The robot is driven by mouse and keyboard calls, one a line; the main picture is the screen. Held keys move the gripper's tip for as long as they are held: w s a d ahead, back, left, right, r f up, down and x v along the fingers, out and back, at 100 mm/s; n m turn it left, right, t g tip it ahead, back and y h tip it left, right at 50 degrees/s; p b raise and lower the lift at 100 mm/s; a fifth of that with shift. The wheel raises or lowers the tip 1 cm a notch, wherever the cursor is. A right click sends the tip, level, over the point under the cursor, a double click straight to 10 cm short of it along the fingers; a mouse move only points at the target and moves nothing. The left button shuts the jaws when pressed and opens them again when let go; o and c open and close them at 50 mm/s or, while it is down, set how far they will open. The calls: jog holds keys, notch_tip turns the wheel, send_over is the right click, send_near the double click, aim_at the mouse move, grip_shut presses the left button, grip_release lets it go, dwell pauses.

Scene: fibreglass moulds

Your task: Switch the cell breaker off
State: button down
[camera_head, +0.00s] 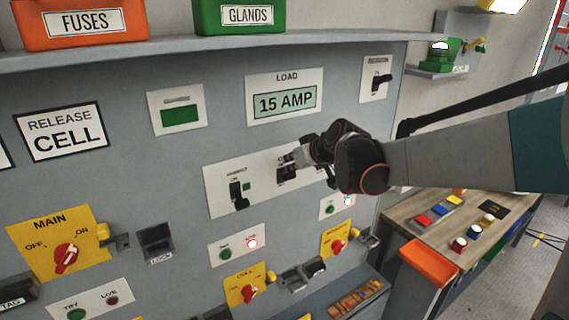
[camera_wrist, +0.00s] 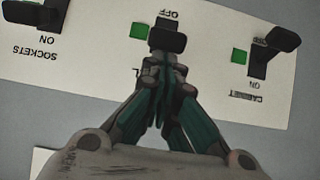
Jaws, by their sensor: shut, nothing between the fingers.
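The cell breaker (camera_wrist: 167,38) is the middle of three black lever switches on a white plate, upside down in the wrist view. Its OFF label shows just beyond the lever; its name is mostly hidden by my fingers. A green square (camera_wrist: 139,30) is beside it. In the head view the breaker (camera_head: 286,174) is partly covered by my gripper (camera_head: 297,160). My gripper (camera_wrist: 163,62) is shut and empty, its fingertips right at the lever's near edge; I cannot tell whether they touch.
The cabinet breaker (camera_wrist: 283,40) and sockets breaker (camera_wrist: 40,12) flank the middle one. Below the plate are lamp-and-button plates and yellow rotary switches, including MAIN (camera_head: 66,258). A shelf (camera_head: 230,42) with bins runs above. A workbench (camera_head: 470,215) stands at right.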

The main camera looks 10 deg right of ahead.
jog(key=shift+s+d+f+t+y+b, duration=0.2)
jog(key=shift+s+f+t+b, duration=0.45)
jog(key=shift+b, duration=0.5)
jog(key=shift+s+d+f+t+y+b, duration=0.1)
jog(key=shift+s+f+t+y+b, duration=0.3)
jog(key=shift+t+b, duration=0.6)
jog(key=shift+s+d+f+b, duration=0.1)
jog(key=shift+s+f+b, duration=0.1)
jog(key=shift+f+b, duration=0.45)
jog(key=shift+s+d+f+b, duration=0.1)
jog(key=shift+s+f+b, duration=0.15)
jog(key=shift+f+b, duration=0.35)
jog(key=shift+s+f+b, duration=0.2)
jog(key=shift+f+b, duration=0.35)
jog(key=shift+b, duration=0.1)
jog(key=shift+s+g, duration=0.1)
jog(key=shift+g, duration=0.15)
jog(key=shift+s+d+f, duration=0.2)
jog(key=shift+s+f, duration=0.15)
jog(key=shift+s, duration=0.25)
jog(key=shift+s, duration=0.1)
